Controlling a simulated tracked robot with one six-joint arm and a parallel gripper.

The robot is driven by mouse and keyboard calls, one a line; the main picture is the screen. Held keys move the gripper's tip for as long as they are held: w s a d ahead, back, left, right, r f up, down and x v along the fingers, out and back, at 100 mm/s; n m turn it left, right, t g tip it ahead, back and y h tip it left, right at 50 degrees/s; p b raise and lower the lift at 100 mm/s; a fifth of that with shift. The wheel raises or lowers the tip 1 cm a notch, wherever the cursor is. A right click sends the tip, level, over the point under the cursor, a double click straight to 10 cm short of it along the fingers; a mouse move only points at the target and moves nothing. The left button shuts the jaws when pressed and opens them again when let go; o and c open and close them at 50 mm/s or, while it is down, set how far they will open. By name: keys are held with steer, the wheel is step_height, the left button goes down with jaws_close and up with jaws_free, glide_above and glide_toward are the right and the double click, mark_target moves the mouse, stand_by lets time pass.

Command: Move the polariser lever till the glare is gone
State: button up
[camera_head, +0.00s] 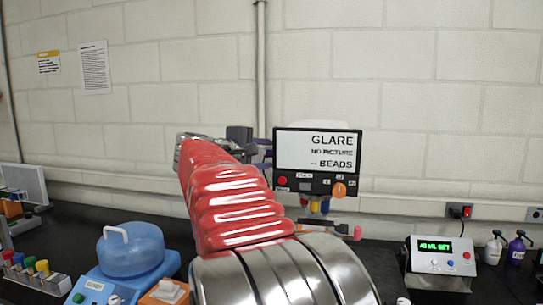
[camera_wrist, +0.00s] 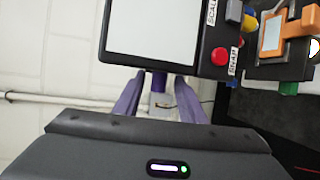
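The instrument's screen (camera_head: 317,152) stands at centre in the head view, reading "GLARE", "NO PICTURE" and "BEADS". It also shows at the top of the wrist view (camera_wrist: 152,30), where the visible part is blank white. My gripper (camera_head: 264,155) is at the screen's left edge, mostly hidden behind my red arm. In the wrist view my gripper's (camera_wrist: 159,90) two purple fingers are apart, pointing at the screen's edge. A small grey piece (camera_wrist: 159,100) shows between them; I cannot tell whether it is the polariser lever, or whether a finger touches it.
A red button (camera_head: 282,181) and an orange knob (camera_head: 339,190) sit below the screen. A blue-domed device (camera_head: 131,250) stands front left. A box with a green display (camera_head: 438,263) stands at right. The wall is close behind the screen.

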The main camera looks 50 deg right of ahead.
steer(key=shift+d+f, duration=0.2)
steer(key=shift+d, duration=0.8)
steer(key=shift+c, duration=0.6)
jaws_close()
